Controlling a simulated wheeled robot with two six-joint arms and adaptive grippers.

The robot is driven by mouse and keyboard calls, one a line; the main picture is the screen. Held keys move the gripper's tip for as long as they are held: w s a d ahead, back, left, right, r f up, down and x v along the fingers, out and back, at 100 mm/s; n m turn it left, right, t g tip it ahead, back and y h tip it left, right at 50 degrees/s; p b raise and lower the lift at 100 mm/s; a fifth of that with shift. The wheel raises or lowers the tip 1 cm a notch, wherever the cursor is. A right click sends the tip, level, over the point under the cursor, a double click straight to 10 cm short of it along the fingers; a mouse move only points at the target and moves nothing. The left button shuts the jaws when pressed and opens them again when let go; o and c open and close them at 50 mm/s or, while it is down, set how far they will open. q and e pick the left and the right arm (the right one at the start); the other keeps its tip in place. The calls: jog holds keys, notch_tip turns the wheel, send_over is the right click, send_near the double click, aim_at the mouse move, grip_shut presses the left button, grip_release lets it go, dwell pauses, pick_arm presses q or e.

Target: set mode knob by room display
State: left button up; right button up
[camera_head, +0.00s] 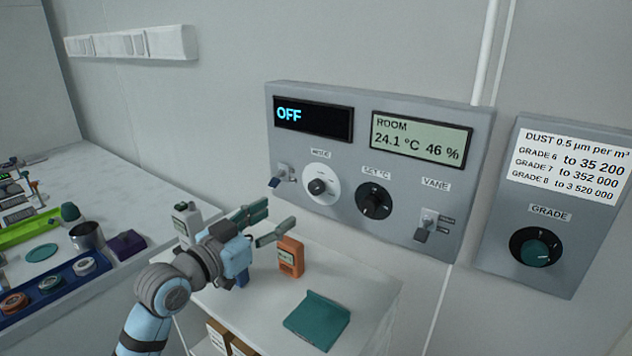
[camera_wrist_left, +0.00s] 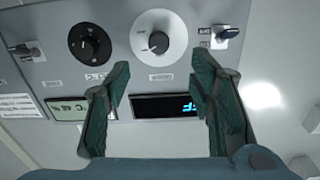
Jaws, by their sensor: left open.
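The grey wall panel (camera_head: 345,222) carries a dark display (camera_head: 313,118) reading OFF and a room display (camera_head: 420,139) reading 24.1 °C and 46 %. The mode knob (camera_head: 317,187) is black on a white round dial; it also shows upside down in the left wrist view (camera_wrist_left: 158,42). The black set °C knob (camera_head: 374,202) sits right of it. My left gripper (camera_head: 281,212) is open and empty, below and left of the mode knob in the head view. In the left wrist view its spread fingers (camera_wrist_left: 161,75) point toward the panel, apart from the knob. My right gripper is not in view.
A toggle switch (camera_head: 284,175) flanks the mode knob, and a vane lever (camera_head: 423,231) sits lower right. A second panel has a grade knob (camera_head: 535,246). Below, a white table (camera_head: 350,275) holds an orange device (camera_head: 291,256) and a teal object (camera_head: 317,320).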

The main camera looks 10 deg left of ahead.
pick_arm(q)
send_near(314, 188)
jog(key=w, duration=0.2)
jog(key=x, duration=0.7)
jog(key=shift+w+d+f+b, duration=0.15)
jog(key=shift+w+d+b, duration=0.05)
jog(key=shift+d+b, duration=0.15)
jog(key=shift+w, duration=0.1)
jog(key=shift+d, duration=0.1)
jog(key=c, duration=1.2)
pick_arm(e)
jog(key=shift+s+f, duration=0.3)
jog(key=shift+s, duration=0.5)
